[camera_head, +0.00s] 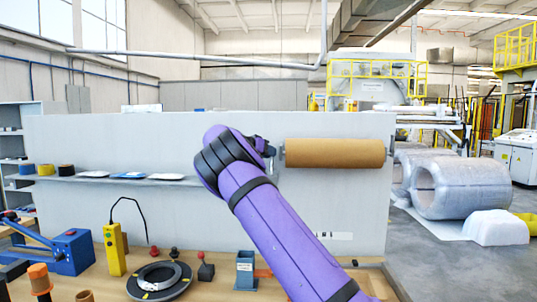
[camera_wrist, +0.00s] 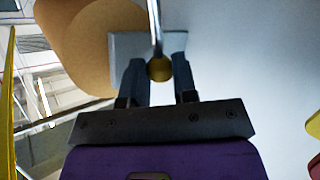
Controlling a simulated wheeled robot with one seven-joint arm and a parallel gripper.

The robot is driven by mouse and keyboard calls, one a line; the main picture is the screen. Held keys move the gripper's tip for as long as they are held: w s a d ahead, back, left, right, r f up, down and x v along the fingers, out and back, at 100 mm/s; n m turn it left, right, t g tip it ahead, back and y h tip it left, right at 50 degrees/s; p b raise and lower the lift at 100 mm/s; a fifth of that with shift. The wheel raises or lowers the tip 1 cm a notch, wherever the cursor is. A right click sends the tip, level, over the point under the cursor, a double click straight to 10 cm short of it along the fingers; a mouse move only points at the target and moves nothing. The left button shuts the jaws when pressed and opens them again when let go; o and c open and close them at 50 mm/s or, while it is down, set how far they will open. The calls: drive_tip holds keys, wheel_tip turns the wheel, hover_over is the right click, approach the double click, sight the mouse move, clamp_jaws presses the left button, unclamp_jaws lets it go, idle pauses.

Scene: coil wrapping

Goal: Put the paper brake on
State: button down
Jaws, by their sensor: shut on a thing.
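The brown paper roll (camera_head: 335,153) is mounted level on the grey wall panel. Its end also shows at the upper left of the wrist view (camera_wrist: 85,45). My gripper (camera_head: 268,150) is at the roll's left end. A thin metal rod (camera_wrist: 155,25) runs up from the knob in that view, in front of a grey bracket (camera_wrist: 122,45). In the head view my wrist hides the knob.
A shelf on the panel (camera_head: 105,180) holds tape rolls and flat items. The bench below carries a yellow control box (camera_head: 115,249), a black ring (camera_head: 160,280), a blue tool (camera_head: 73,250) and a blue-grey holder (camera_head: 245,270). Wrapped coils (camera_head: 460,188) stand on the floor at right.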

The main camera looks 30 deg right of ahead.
drive_tip(key=shift+s+a+m+t+h, duration=0.5)
drive_tip(key=shift+s+a+m+h, duration=0.4)
drive_tip(key=shift+s+h, duration=0.25)
drive_tip(key=shift+s+a+f+m+t+h, duration=0.1)
drive_tip(key=shift+s+a+f+m+h, duration=0.3)
drive_tip(key=shift+s+m+h, duration=0.2)
drive_tip(key=shift+s+a+f+m+t+h, duration=0.1)
drive_tip(key=shift+s+a+f+m+h, duration=0.4)
drive_tip(key=shift+s, duration=0.2)
drive_tip(key=shift+s+a+f+m+t+h, duration=0.1)
drive_tip(key=shift+s+a+f+m+h, duration=0.25)
drive_tip(key=shift+s+m+h, duration=0.25)
drive_tip(key=shift+s+f, duration=0.15)
drive_tip(key=c, duration=1.2)
unclamp_jaws()
drive_tip(key=shift+o, duration=0.2)
